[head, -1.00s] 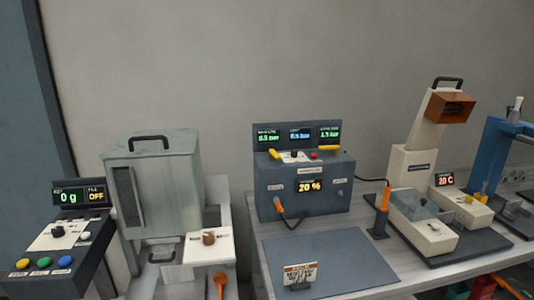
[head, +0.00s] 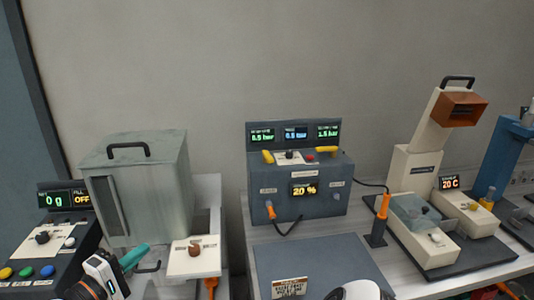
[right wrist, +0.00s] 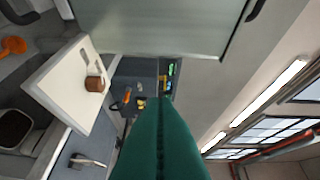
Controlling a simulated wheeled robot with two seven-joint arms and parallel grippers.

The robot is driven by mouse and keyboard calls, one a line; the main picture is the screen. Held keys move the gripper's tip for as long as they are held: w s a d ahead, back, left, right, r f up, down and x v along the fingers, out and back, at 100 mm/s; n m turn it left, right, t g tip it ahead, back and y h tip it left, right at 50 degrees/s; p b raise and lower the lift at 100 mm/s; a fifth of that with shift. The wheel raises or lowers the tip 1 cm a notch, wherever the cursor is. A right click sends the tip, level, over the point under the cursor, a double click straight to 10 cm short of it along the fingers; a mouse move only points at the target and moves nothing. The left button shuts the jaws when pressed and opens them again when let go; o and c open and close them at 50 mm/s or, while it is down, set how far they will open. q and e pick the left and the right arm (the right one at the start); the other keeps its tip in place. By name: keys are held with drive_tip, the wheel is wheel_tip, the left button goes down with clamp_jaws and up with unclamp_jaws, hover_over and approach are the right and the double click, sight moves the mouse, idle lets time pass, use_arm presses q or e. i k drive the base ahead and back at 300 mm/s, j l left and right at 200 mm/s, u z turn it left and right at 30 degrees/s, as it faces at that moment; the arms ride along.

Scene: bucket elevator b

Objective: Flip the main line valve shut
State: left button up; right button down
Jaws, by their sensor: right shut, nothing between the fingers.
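The dark box with three displays (head: 270,180) stands on the bench at the middle of the head view. A yellow lever (head: 267,157) sits at the left of its top and another yellow lever (head: 331,154) at the right. I cannot read which one is labelled main line. My right gripper (head: 144,248) has teal fingers and is at the lower left, in front of the grey cabinet, well left of the levers and apart from them. In the right wrist view its fingers (right wrist: 160,101) are shut and empty, with the box (right wrist: 125,80) beyond them. My left gripper is out of view.
The grey cabinet (head: 150,195) and a white tray with a brown knob (head: 185,262) are close to my right gripper. A dark mat (head: 310,258) lies before the box, with a small sign (head: 290,287). An orange-handled tool (head: 382,207) stands right of the box.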

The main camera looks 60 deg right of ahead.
sight(267, 158)
drive_tip(key=l, duration=1.75)
